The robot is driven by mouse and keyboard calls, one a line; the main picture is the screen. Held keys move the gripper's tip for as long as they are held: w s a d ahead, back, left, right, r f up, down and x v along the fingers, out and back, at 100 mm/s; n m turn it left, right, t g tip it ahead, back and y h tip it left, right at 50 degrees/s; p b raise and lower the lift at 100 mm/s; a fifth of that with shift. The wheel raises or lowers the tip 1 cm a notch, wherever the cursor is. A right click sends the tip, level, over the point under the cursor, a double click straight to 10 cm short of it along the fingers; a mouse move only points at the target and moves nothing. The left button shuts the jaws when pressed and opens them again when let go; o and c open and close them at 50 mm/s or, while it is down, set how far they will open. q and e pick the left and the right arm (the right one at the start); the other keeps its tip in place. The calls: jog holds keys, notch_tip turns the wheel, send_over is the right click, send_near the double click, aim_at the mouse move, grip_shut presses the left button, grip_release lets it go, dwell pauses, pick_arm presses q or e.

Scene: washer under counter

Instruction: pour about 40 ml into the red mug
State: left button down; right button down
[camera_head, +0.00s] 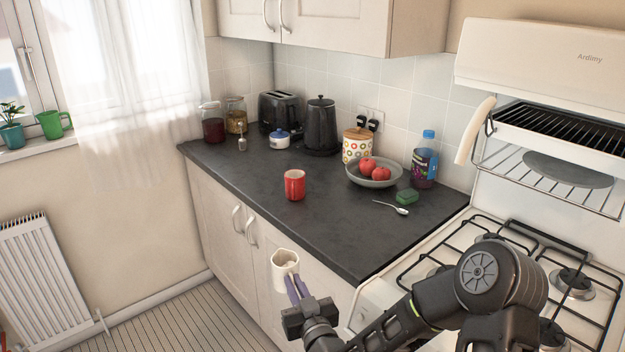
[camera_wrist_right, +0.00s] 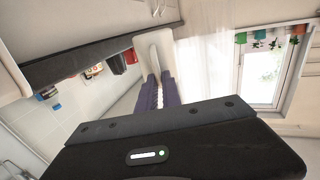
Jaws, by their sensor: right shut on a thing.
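The red mug (camera_head: 295,185) stands upright on the dark countertop, left of the fruit bowl. It also shows in the wrist view (camera_wrist_right: 119,64), partly hidden. My right gripper (camera_head: 293,283) is shut on a white cup-like vessel (camera_head: 285,266) and holds it off the front edge of the counter, in front of the cabinet doors. The vessel shows between the purple fingers in the wrist view (camera_wrist_right: 142,46). It is roughly upright in the head view; what is inside it cannot be made out. The red mug is apart from it, farther back. My left gripper is out of view.
A grey bowl with red fruit (camera_head: 374,178), a green sponge (camera_head: 407,196), a spoon (camera_head: 392,208) and a bottle (camera_head: 424,160) stand right of the mug. A kettle (camera_head: 321,127) and toaster (camera_head: 285,112) are behind. The gas hob (camera_head: 470,245) is right. Counter in front of the mug is clear.

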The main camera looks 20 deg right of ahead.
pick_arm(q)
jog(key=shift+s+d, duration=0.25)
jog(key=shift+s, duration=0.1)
pick_arm(e)
jog(key=shift+s+d, duration=0.25)
jog(key=shift+s, duration=0.05)
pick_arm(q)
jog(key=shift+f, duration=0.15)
pick_arm(e)
jog(key=shift+w, duration=0.1)
